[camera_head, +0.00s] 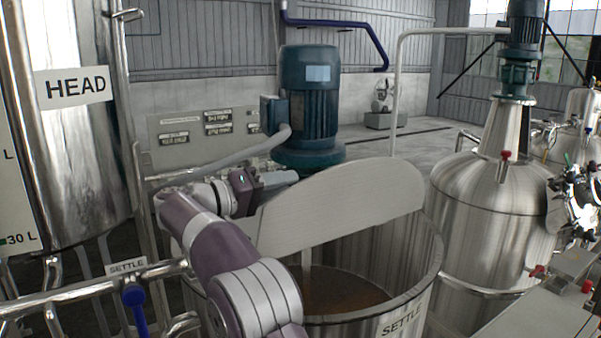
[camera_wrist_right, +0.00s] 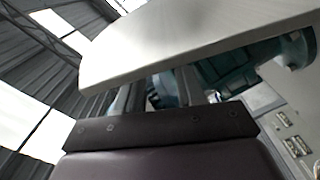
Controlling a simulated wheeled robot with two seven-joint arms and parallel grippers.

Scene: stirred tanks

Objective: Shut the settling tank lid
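The settling tank (camera_head: 432,262), marked SETTLE, stands open at bottom centre in the head view, with brown liquid inside. Its grey half-round lid (camera_head: 345,205) stands steeply tilted up over the mouth. In the wrist view the lid (camera_wrist_right: 200,42) is a broad pale plate across the top. My right gripper (camera_head: 282,180) is at the lid's upper left edge, with its fingertips behind the plate. In the wrist view its two fingers (camera_wrist_right: 160,92) stand apart, their tips hidden by the lid; I cannot tell whether they touch it. My left gripper is not in view.
A teal motor (camera_head: 310,100) stands close behind the lid and my right gripper. The HEAD tank (camera_head: 75,150) is at left. A closed steel vessel (camera_head: 490,220) stands at right. A pipe rail (camera_head: 90,292) with a blue-handled valve (camera_head: 135,305) runs at lower left.

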